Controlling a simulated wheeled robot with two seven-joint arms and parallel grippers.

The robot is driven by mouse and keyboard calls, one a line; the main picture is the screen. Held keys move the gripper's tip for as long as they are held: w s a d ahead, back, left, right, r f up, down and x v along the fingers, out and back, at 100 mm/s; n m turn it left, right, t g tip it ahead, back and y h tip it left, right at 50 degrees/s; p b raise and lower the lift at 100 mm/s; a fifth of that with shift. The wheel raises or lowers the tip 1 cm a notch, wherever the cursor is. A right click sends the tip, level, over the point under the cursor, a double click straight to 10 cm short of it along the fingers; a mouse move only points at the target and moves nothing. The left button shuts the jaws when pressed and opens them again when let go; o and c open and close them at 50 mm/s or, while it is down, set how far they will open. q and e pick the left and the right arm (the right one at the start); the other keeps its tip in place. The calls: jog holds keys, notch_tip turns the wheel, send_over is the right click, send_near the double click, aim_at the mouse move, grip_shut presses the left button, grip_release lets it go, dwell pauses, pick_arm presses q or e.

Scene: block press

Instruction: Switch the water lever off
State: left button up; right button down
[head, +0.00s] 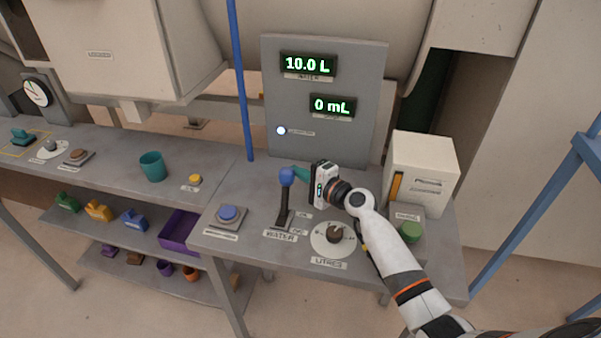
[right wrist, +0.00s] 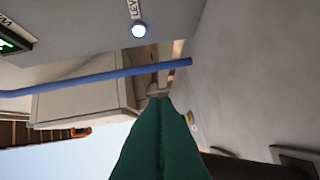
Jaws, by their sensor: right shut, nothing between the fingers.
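The water lever (head: 284,203) is a dark stem with a blue ball knob (head: 287,176). It stands up from its base plate, behind the WATER label (head: 281,237), on the grey bench. My right gripper (head: 301,173) has its teal fingers shut and empty, just right of the knob; I cannot tell whether they touch it. The shut fingers also fill the lower middle of the right wrist view (right wrist: 162,140). The water display (head: 308,65) reads 10.0 L. My left gripper is not in view.
A blue button (head: 228,214) sits left of the lever, and a LITRES dial (head: 333,236) right of it. A green button (head: 410,232) and a white box (head: 421,171) stand further right. A grey panel (head: 325,140) with a lit lamp (head: 281,130) rises behind, beside a blue pipe (head: 241,85).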

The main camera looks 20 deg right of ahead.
jog(key=s+a+r+n+t+y+b, duration=0.1)
jog(key=s+a+n+t+y+b, duration=0.1)
jog(key=s+a+n+b, duration=0.4)
jog(key=s+n+t+b, duration=0.1)
jog(key=s+b, duration=0.2)
jog(key=b, duration=0.3)
jog(key=shift+s+a+r+y+b, duration=0.2)
jog(key=shift+s+a+y+b, duration=0.05)
jog(key=shift+s+y+b, duration=0.1)
jog(key=shift+f, duration=0.25)
